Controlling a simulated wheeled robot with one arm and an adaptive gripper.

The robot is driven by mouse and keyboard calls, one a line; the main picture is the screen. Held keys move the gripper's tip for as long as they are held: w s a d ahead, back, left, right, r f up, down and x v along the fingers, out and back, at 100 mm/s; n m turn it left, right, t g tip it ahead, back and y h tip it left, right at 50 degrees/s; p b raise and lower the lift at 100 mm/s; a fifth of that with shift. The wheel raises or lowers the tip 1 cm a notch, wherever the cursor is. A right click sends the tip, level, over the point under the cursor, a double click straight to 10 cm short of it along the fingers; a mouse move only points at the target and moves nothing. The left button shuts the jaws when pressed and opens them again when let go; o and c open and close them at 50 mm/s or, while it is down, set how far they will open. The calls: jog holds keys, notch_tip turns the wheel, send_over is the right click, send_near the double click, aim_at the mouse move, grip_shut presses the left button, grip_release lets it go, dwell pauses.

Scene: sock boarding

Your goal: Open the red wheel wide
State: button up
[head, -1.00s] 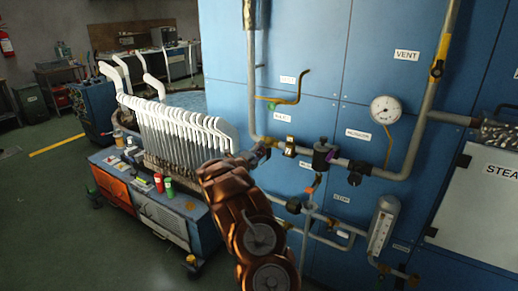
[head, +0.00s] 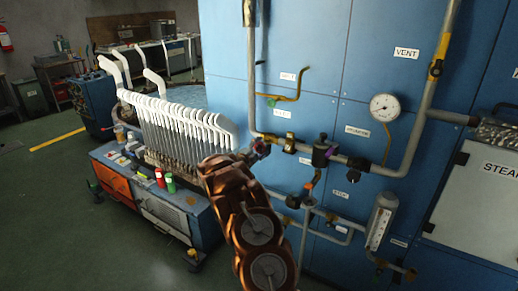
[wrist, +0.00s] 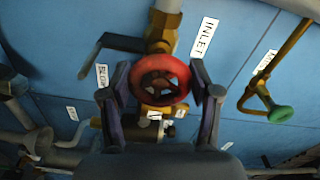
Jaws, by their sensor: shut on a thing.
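The red wheel (wrist: 184,86) is a round handwheel on a brass valve (wrist: 165,22), near the middle of the wrist view. My gripper (wrist: 161,88) has one dark finger at each side of the wheel's rim and is shut on it. The INLET label (wrist: 204,37) is on the blue panel just right of the valve. In the head view my gripper (head: 260,149) is at the pipe on the blue panel, and the wheel is mostly hidden there. How far the wheel is turned cannot be told.
A green wheel (wrist: 281,114) on a yellow pipe is to the right in the wrist view. A dark lever (wrist: 122,42) is close by at upper left. A gauge (head: 384,107) is further right on the panel. A cart with white sock forms (head: 178,122) stands left of my arm.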

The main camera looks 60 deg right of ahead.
jog(key=o, duration=1.2)
jog(key=shift+c, duration=0.2)
jog(key=a, duration=1.2)
jog(key=shift+s, duration=0.25)
